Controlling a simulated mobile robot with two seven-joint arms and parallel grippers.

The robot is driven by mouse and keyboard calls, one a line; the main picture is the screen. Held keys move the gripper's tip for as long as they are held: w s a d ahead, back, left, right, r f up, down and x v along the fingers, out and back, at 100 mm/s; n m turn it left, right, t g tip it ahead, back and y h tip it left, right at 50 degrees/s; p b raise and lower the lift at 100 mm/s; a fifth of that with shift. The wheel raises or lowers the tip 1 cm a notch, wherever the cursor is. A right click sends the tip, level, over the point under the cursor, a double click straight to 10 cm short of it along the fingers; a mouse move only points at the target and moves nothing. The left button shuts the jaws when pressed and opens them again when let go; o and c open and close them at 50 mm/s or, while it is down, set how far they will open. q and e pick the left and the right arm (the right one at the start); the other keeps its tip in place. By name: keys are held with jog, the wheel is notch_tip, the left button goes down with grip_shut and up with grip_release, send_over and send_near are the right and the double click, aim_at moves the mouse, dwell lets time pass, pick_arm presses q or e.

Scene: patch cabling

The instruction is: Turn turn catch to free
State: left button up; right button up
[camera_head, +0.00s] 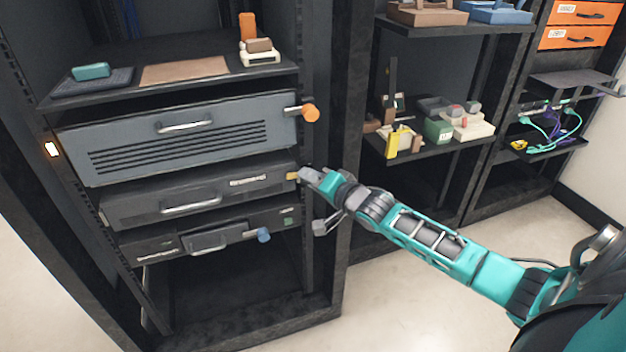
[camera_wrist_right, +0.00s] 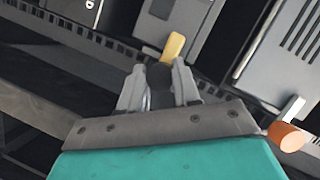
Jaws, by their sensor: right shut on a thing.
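The turn catch (camera_wrist_right: 173,46) at the right end of the middle grey drawer unit shows as a yellow piece. In the head view the yellow part (camera_head: 292,176) sits at the unit's right edge, just left of my right fingertips. My right gripper (camera_head: 304,175) reaches in from the right. In the wrist view my right gripper (camera_wrist_right: 160,85) is shut on the catch's dark round end, with the yellow part beyond the fingertips. The fingers hide part of the catch. My left gripper is not in view.
An orange-knobbed catch (camera_head: 310,112) sits above on the upper grey unit (camera_head: 190,140). A blue knob (camera_head: 264,235) is on the lower unit. The rack's upright (camera_head: 338,100) stands close to my right gripper. Shelves with small boxes (camera_head: 440,130) are at the right.

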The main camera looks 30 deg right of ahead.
jog(key=shift+a+r+n+g+h+p, duration=0.1)
jog(key=shift+n+g+h+p, duration=0.35)
jog(key=shift+n+h+p, duration=1.2)
jog(key=shift+a+f+n+g+h+p, duration=0.1)
jog(key=shift+n+g+h+p, duration=0.35)
jog(key=shift+n+h, duration=1.4)
jog(key=shift+a+r+n+g+h+p, duration=0.1)
jog(key=shift+n+g+h+p, duration=0.65)
jog(key=shift+n, duration=2.05)
jog(key=shift+t, duration=0.25)
